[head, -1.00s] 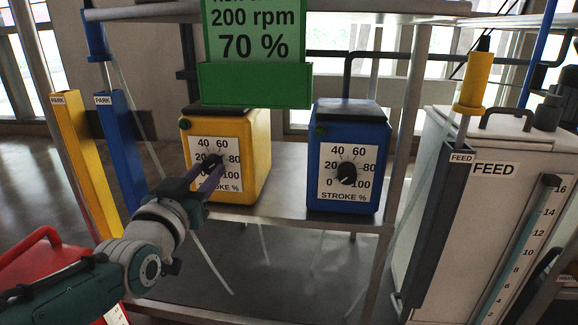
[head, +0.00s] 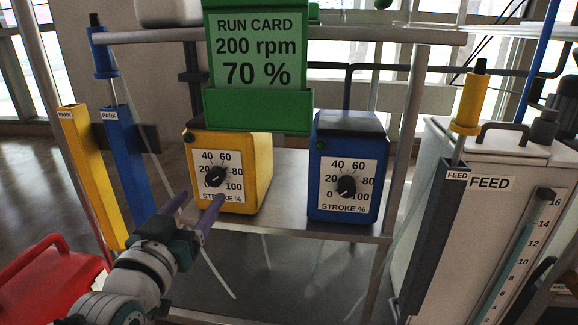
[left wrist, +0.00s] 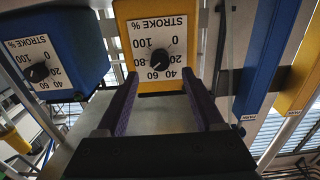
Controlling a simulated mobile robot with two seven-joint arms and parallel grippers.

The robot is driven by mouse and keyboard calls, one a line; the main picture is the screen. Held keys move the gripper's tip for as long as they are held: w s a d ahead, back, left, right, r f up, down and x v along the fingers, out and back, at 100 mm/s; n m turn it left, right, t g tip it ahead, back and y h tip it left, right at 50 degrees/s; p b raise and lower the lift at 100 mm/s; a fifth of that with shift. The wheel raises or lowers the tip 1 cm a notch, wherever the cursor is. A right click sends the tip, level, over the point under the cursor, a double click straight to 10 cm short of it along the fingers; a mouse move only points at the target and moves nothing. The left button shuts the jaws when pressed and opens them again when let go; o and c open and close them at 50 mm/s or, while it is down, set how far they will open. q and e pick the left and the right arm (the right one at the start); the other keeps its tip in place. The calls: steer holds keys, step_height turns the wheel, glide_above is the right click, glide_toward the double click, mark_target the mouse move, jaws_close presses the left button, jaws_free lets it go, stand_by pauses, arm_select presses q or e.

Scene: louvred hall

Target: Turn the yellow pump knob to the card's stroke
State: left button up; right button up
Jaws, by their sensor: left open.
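The yellow pump (head: 257,170) stands on a metal shelf, its dial marked STROKE % from 0 to 100. Its black knob (head: 215,177) appears to point to the upper right, between 60 and 80; the exact reading is too small to tell. The green run card (head: 258,62) above reads 200 rpm and 70 %. My left gripper (head: 203,203) is open and empty, in front of and below the dial, apart from the knob. In the left wrist view the yellow pump's knob (left wrist: 158,60) shows upside down between the open fingers (left wrist: 160,88). My right gripper is not in view.
A blue pump (head: 348,125) with a similar dial stands to the right. Yellow (head: 92,180) and blue (head: 128,165) PARK holders stand left. A grey FEED holder (head: 437,230) and white tank (head: 500,215) stand right. A red container (head: 45,280) is at lower left.

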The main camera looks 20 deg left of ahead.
arm_select(q)
steer(key=p+v, duration=0.1)
steer(key=v, duration=0.3)
steer(key=shift+s, duration=0.35)
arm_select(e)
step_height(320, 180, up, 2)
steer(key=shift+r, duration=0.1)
arm_select(q)
steer(key=shift+r, duration=0.1)
